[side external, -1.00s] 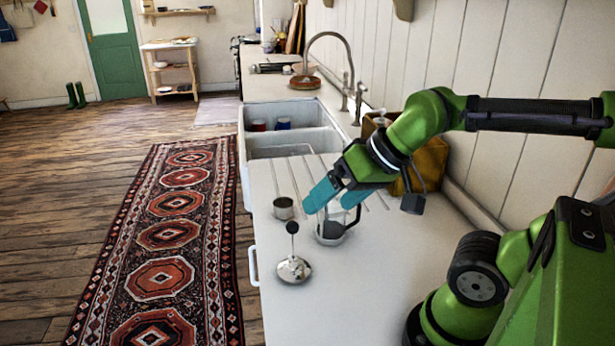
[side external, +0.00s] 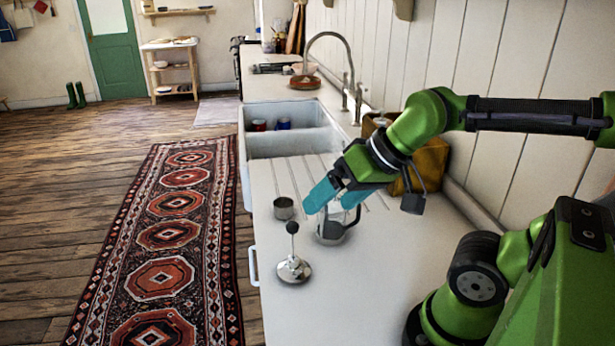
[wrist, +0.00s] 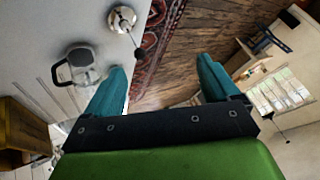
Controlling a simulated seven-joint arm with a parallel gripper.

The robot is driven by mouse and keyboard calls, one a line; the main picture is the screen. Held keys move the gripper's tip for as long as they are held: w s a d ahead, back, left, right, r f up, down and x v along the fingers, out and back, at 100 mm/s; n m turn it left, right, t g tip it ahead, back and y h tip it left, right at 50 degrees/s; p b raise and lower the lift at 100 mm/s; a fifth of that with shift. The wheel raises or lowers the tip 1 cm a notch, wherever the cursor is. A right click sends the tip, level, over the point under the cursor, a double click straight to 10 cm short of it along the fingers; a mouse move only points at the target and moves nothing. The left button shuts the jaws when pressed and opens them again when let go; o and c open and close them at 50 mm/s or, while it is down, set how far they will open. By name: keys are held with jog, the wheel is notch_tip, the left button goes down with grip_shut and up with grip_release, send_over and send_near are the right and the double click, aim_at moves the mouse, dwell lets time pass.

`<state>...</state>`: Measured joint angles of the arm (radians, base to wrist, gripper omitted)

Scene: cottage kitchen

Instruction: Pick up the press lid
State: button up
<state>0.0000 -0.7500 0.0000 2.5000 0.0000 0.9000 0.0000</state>
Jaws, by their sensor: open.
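The press lid (side external: 294,268) is a shiny metal disc with an upright rod and a black knob, standing on the white counter near its front edge. In the wrist view the press lid (wrist: 123,19) is at the top, its knob pointing down and right. A glass press jug (side external: 332,228) with a dark handle stands behind it, partly hidden by my gripper; it also shows in the wrist view (wrist: 83,66). My gripper (side external: 330,205) has teal fingers, is open and empty, and hovers above and behind the lid, near the jug. The fingers (wrist: 166,80) are wide apart in the wrist view.
A small metal cup (side external: 284,208) stands left of the jug. A double sink (side external: 290,132) with a tap (side external: 350,75) lies farther back. A yellow-brown box (side external: 430,163) stands by the wall behind my gripper. The counter right of the lid is clear.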

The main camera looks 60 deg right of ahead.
jog(key=c, duration=0.6)
jog(key=m+g+h, duration=0.4)
jog(key=m+h, duration=0.1)
send_near(293, 233)
jog(key=x, duration=1.2)
jog(key=shift+w+d+f, duration=0.15)
jog(key=shift+d, duration=0.05)
